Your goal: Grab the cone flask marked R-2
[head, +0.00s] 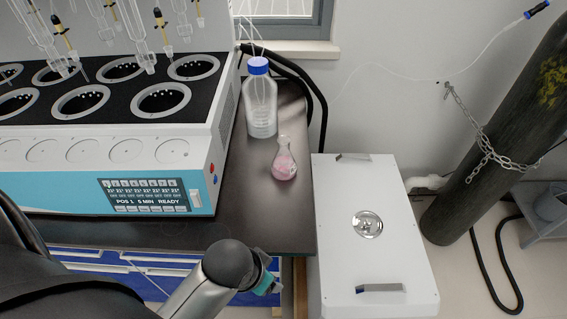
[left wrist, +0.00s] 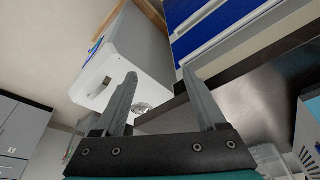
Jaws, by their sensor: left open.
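A cone flask (head: 284,163) with pink liquid stands upright on the dark bench, right of the distiller. No marking can be read on it. My left arm reaches in at the bottom of the head view, and part of its gripper (head: 266,278) shows in front of the bench edge, below the flask and apart from it. In the left wrist view the left gripper (left wrist: 160,95) has its two fingers spread with nothing between them. The flask cannot be made out in that view. My right gripper is not in view.
The multi distiller (head: 120,150) fills the left of the bench. A blue-capped bottle (head: 261,105) stands just behind the flask. A white lidded box (head: 370,240) is right of the bench. A dark gas cylinder (head: 500,130) with a chain leans farther right. Bare bench (head: 262,215) lies in front of the flask.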

